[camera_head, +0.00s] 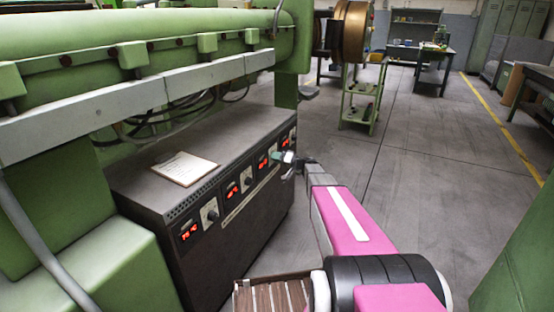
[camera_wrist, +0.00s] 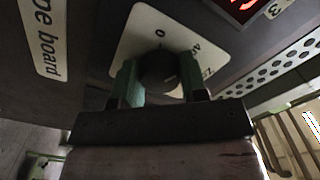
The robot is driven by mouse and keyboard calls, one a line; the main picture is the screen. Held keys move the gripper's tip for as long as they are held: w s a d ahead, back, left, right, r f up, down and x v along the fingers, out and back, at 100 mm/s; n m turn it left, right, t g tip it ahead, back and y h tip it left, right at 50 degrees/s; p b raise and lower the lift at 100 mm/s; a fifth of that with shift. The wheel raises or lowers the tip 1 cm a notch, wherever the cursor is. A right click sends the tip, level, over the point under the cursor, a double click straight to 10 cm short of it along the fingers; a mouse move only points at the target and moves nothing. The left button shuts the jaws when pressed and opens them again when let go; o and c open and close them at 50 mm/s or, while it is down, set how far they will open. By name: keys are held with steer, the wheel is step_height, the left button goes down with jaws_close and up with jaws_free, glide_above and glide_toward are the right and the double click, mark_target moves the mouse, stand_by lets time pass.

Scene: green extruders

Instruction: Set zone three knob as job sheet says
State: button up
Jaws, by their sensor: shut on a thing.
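In the wrist view, my gripper (camera_wrist: 158,84) has its two green fingers on either side of a round dark knob (camera_wrist: 158,67), shut on it. The knob sits on a white dial plate (camera_wrist: 150,30) printed with a 0 and further numbers, partly hidden by the fingers. A small light mark shows on the knob, toward its right side. A tag with 3 (camera_wrist: 278,9) is beside the red display (camera_wrist: 240,6). In the head view, my gripper (camera_head: 287,158) is at the third knob along the cabinet front, which it hides. The job sheet (camera_head: 185,168) lies on the cabinet top, too small to read.
The dark control cabinet (camera_head: 235,232) has several red displays, with other knobs (camera_head: 212,216) (camera_head: 247,182) to the left of my gripper. The green extruder barrel (camera_head: 130,40) runs above it. A green trolley (camera_head: 362,100) stands behind.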

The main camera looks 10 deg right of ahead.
steer(key=m, duration=1.3)
steer(key=shift+r+m, duration=0.1)
steer(key=shift+m, duration=0.3)
stand_by(0.3)
steer(key=o, duration=0.9)
steer(key=v, duration=1.1)
